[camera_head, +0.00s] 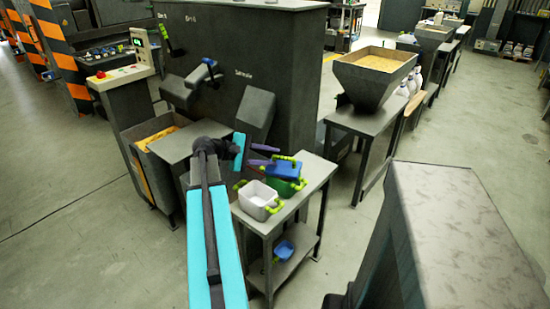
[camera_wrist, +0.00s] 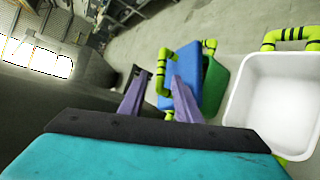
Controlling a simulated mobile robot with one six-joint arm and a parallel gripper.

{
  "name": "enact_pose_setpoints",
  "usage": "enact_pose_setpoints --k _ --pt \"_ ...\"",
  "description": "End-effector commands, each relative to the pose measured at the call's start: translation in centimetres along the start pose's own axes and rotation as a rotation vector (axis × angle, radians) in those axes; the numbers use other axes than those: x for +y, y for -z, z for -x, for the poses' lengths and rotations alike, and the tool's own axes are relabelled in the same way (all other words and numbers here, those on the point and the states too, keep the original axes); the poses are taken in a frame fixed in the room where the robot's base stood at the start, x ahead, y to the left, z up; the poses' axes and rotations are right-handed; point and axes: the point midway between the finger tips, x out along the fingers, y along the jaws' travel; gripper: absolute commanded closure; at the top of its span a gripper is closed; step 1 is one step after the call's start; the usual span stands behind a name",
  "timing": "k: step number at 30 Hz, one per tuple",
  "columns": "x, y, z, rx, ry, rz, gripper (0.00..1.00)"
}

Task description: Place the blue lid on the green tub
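The blue lid (camera_head: 284,168) with yellow-green handles lies over the green tub (camera_head: 286,187) on the small grey table. In the wrist view the blue lid (camera_wrist: 182,92) covers much of the green tub (camera_wrist: 214,82); I cannot tell whether it is fully seated. My gripper (camera_head: 261,154) is at the lid's left side, its purple fingers spread. In the wrist view my gripper (camera_wrist: 158,75) is open, with one lid handle showing between the fingertips. I see no finger closed on it.
A white tub (camera_head: 255,194) with yellow-green handles stands at the table's front left, close to the green tub. A blue item (camera_head: 284,250) is on the lower shelf. The table top (camera_head: 316,172) is bare at the right. A large grey machine (camera_head: 270,60) stands behind.

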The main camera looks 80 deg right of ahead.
Motion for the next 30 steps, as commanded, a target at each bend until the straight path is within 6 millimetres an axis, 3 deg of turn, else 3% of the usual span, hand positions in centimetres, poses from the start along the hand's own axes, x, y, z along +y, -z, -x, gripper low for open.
enact_pose_setpoints --k 15,21,30 --pt "0.0 0.1 8.0 0.002 -0.001 -0.001 0.7" --pt "0.0 0.0 9.3 0.001 0.0 0.0 0.7" --pt "0.0 0.0 9.5 0.0 0.0 0.0 0.7"
